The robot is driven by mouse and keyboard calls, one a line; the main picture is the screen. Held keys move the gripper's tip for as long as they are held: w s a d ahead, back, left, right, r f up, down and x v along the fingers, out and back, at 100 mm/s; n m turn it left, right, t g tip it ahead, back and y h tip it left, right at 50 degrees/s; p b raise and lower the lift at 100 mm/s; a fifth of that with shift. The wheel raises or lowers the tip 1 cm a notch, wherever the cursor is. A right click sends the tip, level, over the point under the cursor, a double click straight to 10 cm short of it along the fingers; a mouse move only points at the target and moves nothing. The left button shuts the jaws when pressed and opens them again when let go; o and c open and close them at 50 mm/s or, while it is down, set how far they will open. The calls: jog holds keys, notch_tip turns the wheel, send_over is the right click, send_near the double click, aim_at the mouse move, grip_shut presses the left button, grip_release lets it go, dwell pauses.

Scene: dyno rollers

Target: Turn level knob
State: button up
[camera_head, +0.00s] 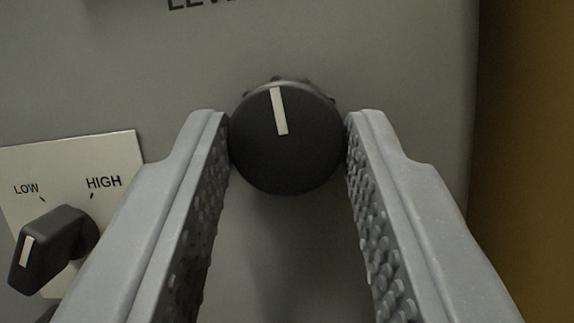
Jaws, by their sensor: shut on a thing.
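The level knob (287,155) is a round black knob with a white pointer line on its face. It sits on a grey panel below lettering of which "LEV" can be read at the top edge. The pointer line points up, leaning slightly left. My gripper (288,125) is shut on the knob. One grey finger with a bumpy inner pad touches the left side of the knob and the other touches the right side.
A smaller black switch (51,246) with a white line is at the lower left, on a pale plate (70,165) marked LOW and HIGH. The grey panel (410,60) ends at the right, beside a brown-yellow surface (530,150). The panel around the knob is bare.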

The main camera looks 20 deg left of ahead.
jog(key=m+h, duration=0.1)
jog(key=m, duration=0.2)
jog(key=m+h+b, duration=0.1)
jog(key=m+h, duration=0.1)
jog(key=m, duration=0.1)
jog(key=shift+a, duration=0.15)
jog(key=m+h, duration=0.1)
jog(key=m, duration=0.1)
jog(key=m+h+b, duration=0.1)
jog(key=m, duration=0.2)
jog(key=shift+s+a+h, duration=0.1)
jog(key=shift+h, duration=0.3)
jog(key=m, duration=0.1)
jog(key=m+g+h, duration=0.1)
jog(key=m, duration=0.1)
jog(key=m+b, duration=0.1)
jog(key=shift+r+m+h, duration=0.25)
jog(key=shift+m+h, duration=0.15)
jog(key=m+g, duration=0.2)
jog(key=m, duration=0.2)
jog(key=shift+r+h, duration=0.1)
jog(key=shift+h, duration=0.3)
jog(key=shift+m, duration=0.5)
jog(key=o, duration=1)
jog(key=shift+c, duration=0.2)
